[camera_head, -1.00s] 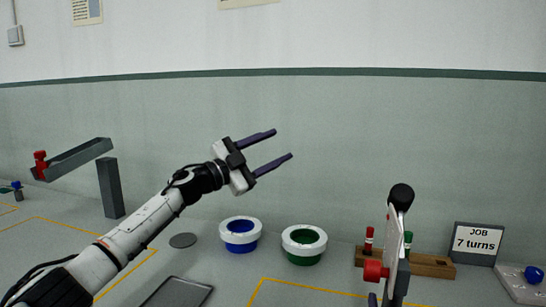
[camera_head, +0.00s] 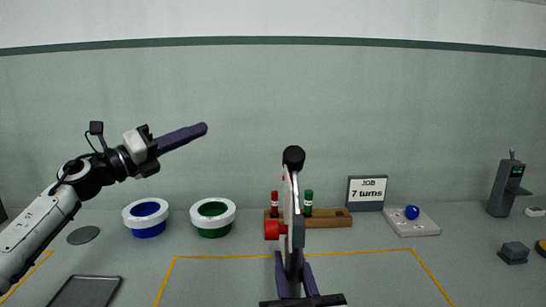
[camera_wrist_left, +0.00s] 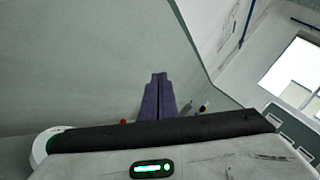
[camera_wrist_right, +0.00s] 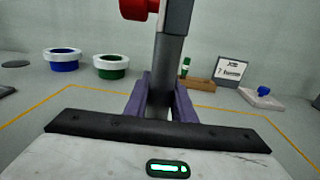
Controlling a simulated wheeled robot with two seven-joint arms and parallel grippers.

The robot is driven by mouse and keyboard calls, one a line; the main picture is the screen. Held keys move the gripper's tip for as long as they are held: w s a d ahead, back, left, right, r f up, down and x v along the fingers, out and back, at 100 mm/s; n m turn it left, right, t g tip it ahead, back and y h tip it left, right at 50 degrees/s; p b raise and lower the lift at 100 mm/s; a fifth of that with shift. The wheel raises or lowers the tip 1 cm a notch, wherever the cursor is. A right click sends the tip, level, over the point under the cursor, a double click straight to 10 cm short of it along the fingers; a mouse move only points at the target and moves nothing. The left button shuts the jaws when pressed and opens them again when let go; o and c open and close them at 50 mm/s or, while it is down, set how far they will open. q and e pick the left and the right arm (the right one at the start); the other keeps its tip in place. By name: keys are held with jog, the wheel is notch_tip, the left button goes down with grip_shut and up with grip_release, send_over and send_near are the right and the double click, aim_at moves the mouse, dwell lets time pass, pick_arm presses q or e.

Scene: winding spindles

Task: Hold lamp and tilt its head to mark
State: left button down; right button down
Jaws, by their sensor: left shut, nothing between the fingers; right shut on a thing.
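No object is plainly a lamp. A grey post (camera_head: 298,236) with a red knob (camera_head: 272,229) on its left side and a black ball (camera_head: 293,158) at its top stands upright at the centre front. A thin pale plate shows edge-on along it. My right gripper (camera_head: 294,264) is shut on this post, with purple fingers on both sides; the right wrist view shows the post (camera_wrist_right: 172,58) between them. I cannot tell whether its lower end touches the table. No mark for its tilt can be made out. My left gripper (camera_head: 205,129) is shut and empty, raised at the left.
Blue (camera_head: 148,228) and green (camera_head: 213,230) spools with white rims stand left. Behind the post are a wooden rack (camera_head: 335,219), a "7 turns" sign (camera_head: 366,190) and a plate with a blue knob (camera_head: 427,228). A dark tray (camera_head: 84,292) lies front left. The yellow-outlined area is mostly clear.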

pick_arm(q)
jog(key=s+d+f+m+g+h, duration=0.15)
jog(key=s+d+m, duration=0.3)
jog(key=m, duration=1.05)
jog(key=s+d+f+m+g, duration=0.1)
jog(key=s+d+m+g, duration=0.3)
jog(key=m, duration=1.1)
jog(key=x, duration=0.9)
jog(key=shift+t, duration=0.35)
jog(key=shift+s+d+f, duration=0.1)
jog(key=shift+s+d, duration=0.1)
jog(key=shift+s, duration=0.85)
jog(key=shift+s+d+f, duration=0.1)
jog(key=shift+s+d, duration=0.05)
jog(key=shift+s, duration=0.85)
jog(key=s+r+m+h, duration=0.1)
jog(key=s+r+m, duration=0.2)
jog(key=s+r, duration=0.1)
jog(key=shift+s+r, duration=0.35)
jog(key=shift+s, duration=0.3)
jog(key=shift+d, duration=0.1)
